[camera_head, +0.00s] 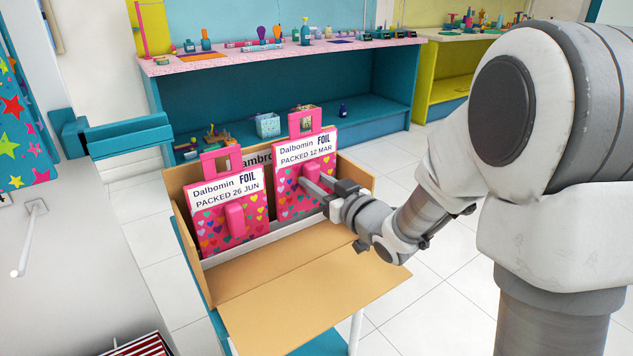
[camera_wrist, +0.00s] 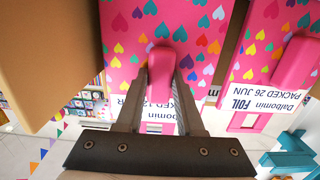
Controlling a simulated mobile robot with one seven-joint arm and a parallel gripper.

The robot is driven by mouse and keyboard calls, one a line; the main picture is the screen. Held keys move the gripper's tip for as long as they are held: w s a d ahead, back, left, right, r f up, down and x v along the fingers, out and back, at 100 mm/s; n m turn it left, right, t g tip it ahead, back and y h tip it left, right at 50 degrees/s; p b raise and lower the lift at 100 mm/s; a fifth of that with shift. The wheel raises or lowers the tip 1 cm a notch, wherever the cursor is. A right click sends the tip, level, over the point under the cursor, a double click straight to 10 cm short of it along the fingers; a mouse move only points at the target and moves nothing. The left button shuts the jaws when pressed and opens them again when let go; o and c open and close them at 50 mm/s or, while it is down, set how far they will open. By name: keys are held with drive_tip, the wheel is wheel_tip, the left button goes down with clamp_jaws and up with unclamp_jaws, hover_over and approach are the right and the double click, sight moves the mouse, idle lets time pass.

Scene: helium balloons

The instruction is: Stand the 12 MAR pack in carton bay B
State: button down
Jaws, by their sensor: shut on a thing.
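The 12 MAR pack (camera_head: 303,178) is a pink Dalbomin FOIL pack with coloured hearts, a white label and a pink top handle. It stands roughly upright at the right side of the open cardboard carton (camera_head: 300,290). My gripper (camera_head: 313,186) is shut on the pink tab on its front. In the wrist view my gripper (camera_wrist: 162,88) has one finger on each side of that tab (camera_wrist: 161,60). I cannot tell whether the pack's bottom rests on the carton floor. No bay letter is readable.
The 26 JUN pack (camera_head: 229,209) stands in the carton's left side. A partly hidden white label (camera_head: 256,158) shows between and behind the packs. The carton's front flap (camera_head: 305,290) is folded outward. A teal shelf counter (camera_head: 270,85) stands behind, with small goods on it.

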drive_tip(key=shift+f, duration=1.6)
drive_tip(key=shift+c, duration=2.3)
unclamp_jaws()
drive_tip(key=shift+s, duration=0.1)
